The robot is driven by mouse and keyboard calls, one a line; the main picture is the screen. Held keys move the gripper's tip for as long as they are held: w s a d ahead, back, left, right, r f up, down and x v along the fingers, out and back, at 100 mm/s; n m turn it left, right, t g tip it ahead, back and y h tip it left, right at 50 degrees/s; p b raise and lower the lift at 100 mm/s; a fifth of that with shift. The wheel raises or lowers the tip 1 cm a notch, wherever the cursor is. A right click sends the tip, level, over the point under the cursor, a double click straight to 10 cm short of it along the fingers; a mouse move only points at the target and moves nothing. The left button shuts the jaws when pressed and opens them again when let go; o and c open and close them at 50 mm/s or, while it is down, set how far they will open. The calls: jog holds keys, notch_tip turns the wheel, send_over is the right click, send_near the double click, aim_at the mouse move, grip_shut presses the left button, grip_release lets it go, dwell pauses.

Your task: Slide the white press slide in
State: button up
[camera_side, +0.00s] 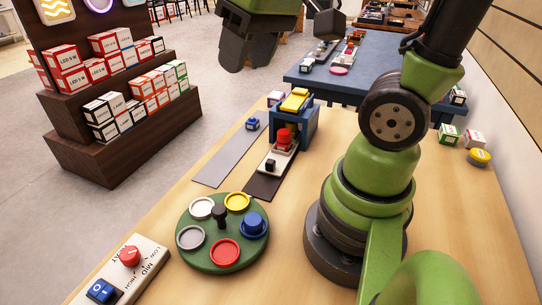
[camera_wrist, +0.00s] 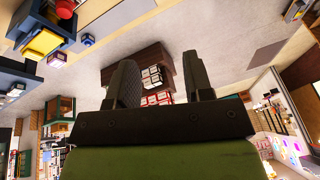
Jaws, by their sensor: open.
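The white press slide (camera_side: 268,165) sticks out of the front of a blue press (camera_side: 309,124) with a yellow top, low over a dark strip. It carries a red piece (camera_side: 284,140) and has a black knob (camera_side: 270,165) near its front end. My gripper (camera_side: 249,45) is high above the floor side of the table, up and left of the press, touching nothing. In the wrist view my gripper (camera_wrist: 163,78) is open and empty, its two dark fingers apart. The press (camera_wrist: 38,42) shows there at the upper left.
A round green tray (camera_side: 262,257) with coloured discs and a blue piece stands in front. A control box (camera_side: 130,280) with a red dial is at the lower left. A small blue block (camera_side: 252,124) sits on a grey strip. A shelf of boxes (camera_side: 115,110) stands beyond the table.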

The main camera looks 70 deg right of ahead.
jog(key=w+d+f+n+g, duration=0.1)
jog(key=w+d+f+g, duration=0.45)
jog(key=f, duration=0.25)
jog(key=n+g, duration=0.2)
jog(key=g, duration=0.1)
send_near(270, 160)
jog(key=shift+h, duration=0.3)
jog(key=x, duration=0.9)
jog(key=shift+s+a+f, duration=0.1)
jog(key=shift+s+a, duration=0.05)
jog(key=shift+a, duration=0.2)
grip_shut()
